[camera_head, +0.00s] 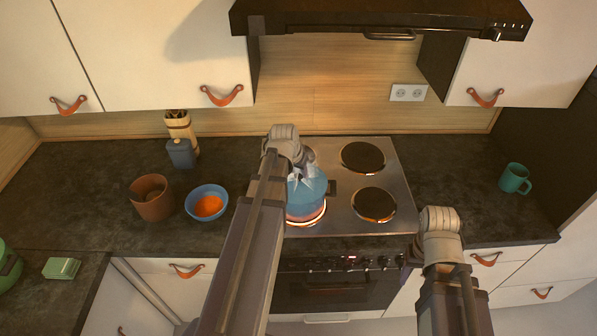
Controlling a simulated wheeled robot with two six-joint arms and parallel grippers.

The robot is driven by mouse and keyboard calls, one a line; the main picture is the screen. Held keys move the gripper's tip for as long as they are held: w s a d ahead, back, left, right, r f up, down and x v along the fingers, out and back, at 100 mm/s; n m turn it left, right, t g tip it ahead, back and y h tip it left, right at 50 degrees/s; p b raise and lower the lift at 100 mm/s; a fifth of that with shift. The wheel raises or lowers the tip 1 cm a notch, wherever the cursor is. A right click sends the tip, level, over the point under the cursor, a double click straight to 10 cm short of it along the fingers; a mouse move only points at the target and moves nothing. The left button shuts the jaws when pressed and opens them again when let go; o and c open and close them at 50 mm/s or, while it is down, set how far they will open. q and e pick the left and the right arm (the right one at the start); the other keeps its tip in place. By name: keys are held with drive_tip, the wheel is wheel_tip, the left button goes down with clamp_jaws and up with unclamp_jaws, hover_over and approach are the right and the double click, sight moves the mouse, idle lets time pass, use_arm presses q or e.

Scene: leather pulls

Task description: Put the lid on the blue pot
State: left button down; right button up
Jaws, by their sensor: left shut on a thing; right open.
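The blue pot (306,207) stands on the front-left burner of the stove, which glows orange around its base. My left gripper (301,176) is over the pot, shut on what looks like the pot's blue lid (318,184). The lid is at the pot's top, and its knob is hidden by the fingers. I cannot tell whether the lid rests fully on the rim. My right gripper (440,238) is open and empty in front of the stove's right side, away from the pot; its fingertips are hard to make out.
Left of the stove stand a blue bowl (194,192) with orange contents, a brown pot (152,208) and a dark blue bottle (181,154). A teal mug (514,178) stands at the right. The other burners are empty. A range hood (330,20) hangs above.

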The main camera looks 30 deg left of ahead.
use_arm(q)
drive_tip(key=shift+f, duration=0.1)
drive_tip(key=shift+c, duration=1.8)
unclamp_jaws()
wheel_tip(320, 180, up, 7)
drive_tip(key=p, duration=0.7)
drive_tip(key=shift+d+f, duration=0.15)
drive_tip(key=shift+d, duration=0.1)
drive_tip(key=s+d+f+m+g+b, duration=0.1)
drive_tip(key=s+d+f+b, duration=0.3)
drive_tip(key=d, duration=0.6)
drive_tip(key=s+d+f+m+g+b, duration=0.2)
drive_tip(key=s+d+f+b, duration=0.2)
drive_tip(key=d, duration=0.6)
drive_tip(key=s+d+f+m+g+y+b, duration=0.1)
drive_tip(key=s+d+f+g+b, duration=0.1)
drive_tip(key=s+d+f+b, duration=0.3)
drive_tip(key=s+d+f, duration=0.1)
drive_tip(key=s+d, duration=0.2)
drive_tip(key=d, duration=0.2)
drive_tip(key=shift+f+m, duration=0.15)
drive_tip(key=shift+m, duration=0.25)
